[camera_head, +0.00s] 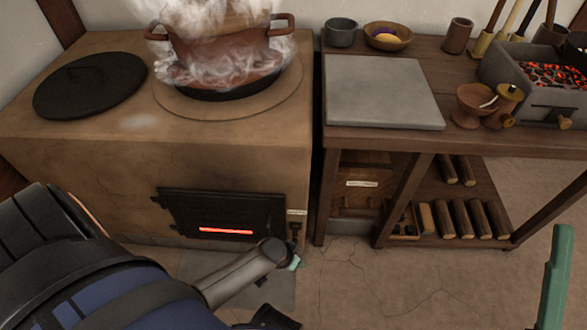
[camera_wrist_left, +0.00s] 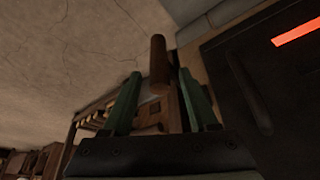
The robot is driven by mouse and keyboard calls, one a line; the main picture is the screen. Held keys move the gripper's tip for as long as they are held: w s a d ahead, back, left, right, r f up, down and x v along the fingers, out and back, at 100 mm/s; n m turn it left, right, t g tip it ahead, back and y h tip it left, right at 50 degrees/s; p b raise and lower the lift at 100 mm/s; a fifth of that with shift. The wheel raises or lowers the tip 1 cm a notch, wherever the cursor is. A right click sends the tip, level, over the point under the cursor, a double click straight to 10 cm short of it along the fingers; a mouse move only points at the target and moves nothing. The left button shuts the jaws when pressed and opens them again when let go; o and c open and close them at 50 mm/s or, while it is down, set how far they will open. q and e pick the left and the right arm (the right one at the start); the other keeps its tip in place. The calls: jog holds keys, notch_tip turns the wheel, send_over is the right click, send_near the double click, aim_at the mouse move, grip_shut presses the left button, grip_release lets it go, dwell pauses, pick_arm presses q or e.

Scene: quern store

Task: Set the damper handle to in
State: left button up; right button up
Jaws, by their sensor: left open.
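The clay stove (camera_head: 110,180) stands at left, with a black fire door (camera_head: 175,207) and a glowing slot. A small pale label (camera_head: 297,212) sits at its right front corner, above a dark fitting (camera_head: 296,229) that looks like the damper. My left gripper (camera_head: 294,262) is just below this fitting, mostly hidden by its own arm. In the left wrist view, a brown rod-like handle (camera_wrist_left: 158,60) shows between the two open green fingers (camera_wrist_left: 160,76); I cannot tell whether they touch it. One green finger of my right gripper (camera_head: 556,280) shows at the right edge.
A steaming pot (camera_head: 220,50) and a black lid (camera_head: 90,85) are on the stove top. A wooden table (camera_head: 395,145) stands close to the right, bearing a stone slab (camera_head: 382,92) and a box of glowing coals (camera_head: 515,85). The floor (camera_head: 400,285) in front is clear.

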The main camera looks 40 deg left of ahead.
pick_arm(q)
grip_shut()
dwell(0.6)
dwell(0.9)
